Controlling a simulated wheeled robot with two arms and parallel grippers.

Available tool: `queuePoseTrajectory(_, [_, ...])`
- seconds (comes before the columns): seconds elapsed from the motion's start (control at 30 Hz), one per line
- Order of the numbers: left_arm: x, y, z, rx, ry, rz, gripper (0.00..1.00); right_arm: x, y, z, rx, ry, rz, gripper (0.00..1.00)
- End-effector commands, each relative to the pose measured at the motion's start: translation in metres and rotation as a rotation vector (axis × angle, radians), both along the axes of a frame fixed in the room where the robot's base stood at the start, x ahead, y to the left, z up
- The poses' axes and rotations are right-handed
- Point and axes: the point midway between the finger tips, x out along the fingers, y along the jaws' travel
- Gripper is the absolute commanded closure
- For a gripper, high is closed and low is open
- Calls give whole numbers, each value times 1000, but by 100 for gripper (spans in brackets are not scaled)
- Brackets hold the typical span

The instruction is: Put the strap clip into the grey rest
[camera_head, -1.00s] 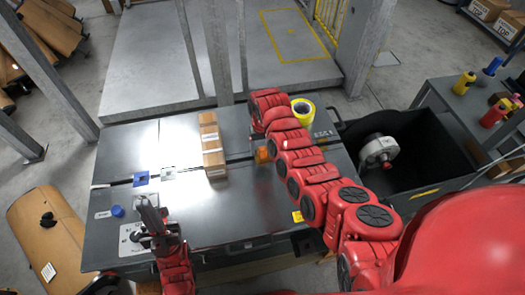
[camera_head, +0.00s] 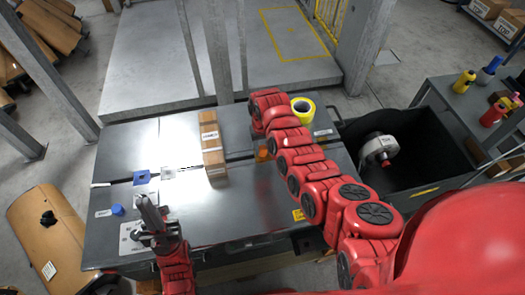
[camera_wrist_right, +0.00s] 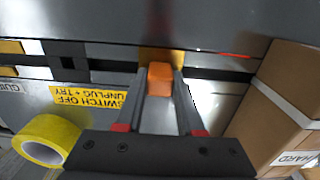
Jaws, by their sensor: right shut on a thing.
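In the right wrist view, my right gripper (camera_wrist_right: 159,92) is shut on an orange block (camera_wrist_right: 160,78), which looks like the strap clip. It is over a dark slot across the grey bench top; I cannot tell whether it touches the bench. In the head view a bit of orange (camera_head: 262,155) shows beside my right arm, whose links hide the gripper. A small light grey plate (camera_head: 168,173), possibly the grey rest, lies on the slot, left of the brown box. My left gripper (camera_head: 147,213) is above the bench's front left; its opening is unclear.
A long brown box (camera_head: 212,148) lies between the grey plate and my right arm. A yellow tape roll (camera_head: 303,108) is behind that arm. A blue square (camera_head: 141,177) and blue cap (camera_head: 117,210) are at the left. A dark bin (camera_head: 410,150) stands right of the bench (camera_head: 235,215).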

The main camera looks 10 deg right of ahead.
Motion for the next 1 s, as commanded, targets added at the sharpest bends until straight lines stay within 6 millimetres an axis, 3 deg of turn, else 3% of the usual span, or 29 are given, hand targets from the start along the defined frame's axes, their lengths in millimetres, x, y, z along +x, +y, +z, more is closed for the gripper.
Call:
queuePoseTrajectory(0.43, [0,0,-3,0,0,0,100,1,0,7,0,-3,0,100])
queuePoseTrajectory(0.67, [0,0,-16,0,0,0,100,2,2,35,3,-9,0,100])
queuePoseTrajectory(0.87, [0,0,-15,0,0,0,100,-30,9,37,4,-2,-1,100])
queuePoseTrajectory(0.9, [0,0,1,0,1,0,100,-40,12,45,5,-1,0,100])
queuePoseTrajectory(1.0, [0,0,20,0,-1,0,100,-65,18,49,6,3,0,100])
